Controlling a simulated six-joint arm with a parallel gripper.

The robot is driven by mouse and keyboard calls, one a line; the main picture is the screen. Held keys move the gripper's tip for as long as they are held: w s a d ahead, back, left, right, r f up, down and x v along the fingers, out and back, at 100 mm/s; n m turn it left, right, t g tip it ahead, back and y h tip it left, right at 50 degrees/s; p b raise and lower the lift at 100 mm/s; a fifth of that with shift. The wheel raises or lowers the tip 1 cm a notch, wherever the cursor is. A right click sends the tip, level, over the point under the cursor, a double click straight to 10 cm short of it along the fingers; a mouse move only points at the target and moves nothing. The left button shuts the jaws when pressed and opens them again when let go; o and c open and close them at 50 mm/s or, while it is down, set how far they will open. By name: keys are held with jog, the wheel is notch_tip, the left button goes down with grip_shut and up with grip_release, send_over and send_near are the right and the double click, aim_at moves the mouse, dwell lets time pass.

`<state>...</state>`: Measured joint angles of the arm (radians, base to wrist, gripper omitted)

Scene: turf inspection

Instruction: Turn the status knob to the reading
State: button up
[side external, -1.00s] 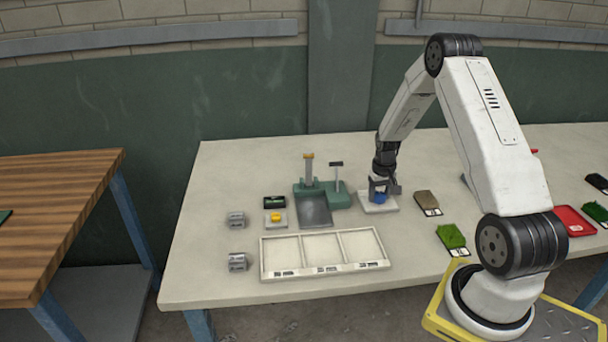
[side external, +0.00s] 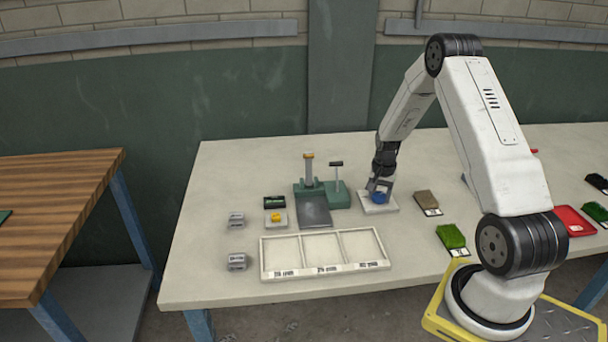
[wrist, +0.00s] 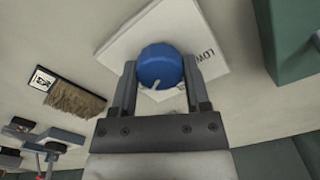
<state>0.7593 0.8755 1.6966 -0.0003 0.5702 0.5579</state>
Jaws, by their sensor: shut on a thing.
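The status knob (wrist: 160,66) is a round blue knob with a pale pointer mark, set on a white square plate (wrist: 122,44). In the wrist view the pointer faces the gripper's palm, and part of a printed word shows on the plate to the right. My gripper (wrist: 160,75) is shut on the knob, one finger on each side. In the side view the blue knob (side external: 379,197) shows below my gripper (side external: 381,192), on its plate (side external: 378,209) on the table. The pointer is too small to read there.
A green device (side external: 335,194) with a grey plate and posts stands left of the knob. A white three-compartment tray (side external: 262,262) lies in front. A brown turf sample (side external: 426,199) and a green one (side external: 451,236) lie to the right. A yellow button (side external: 275,217) sits further left.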

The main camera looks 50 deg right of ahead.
aim_at(379, 195)
dwell(0.3)
jog(key=o, duration=1.3)
jog(key=shift+r, duration=0.15)
jog(key=shift+r, duration=3.8)
jog(key=a+r+n+t, duration=0.15)
jog(key=a+n, duration=0.25)
jog(key=a, duration=0.4)
jog(key=a+r+n, duration=0.3)
jog(key=a, duration=0.6)
jog(key=a+r+n+t, duration=0.15)
jog(key=a+n, duration=0.25)
jog(key=a, duration=0.4)
jog(key=s+a+n, duration=0.1)
jog(key=s+a, duration=0.1)
jog(key=s+a+n, duration=0.1)
jog(key=s+a, duration=0.1)
jog(key=a, duration=0.1)
jog(key=s+a+n, duration=0.2)
jog(key=shift+a+r, duration=0.2)
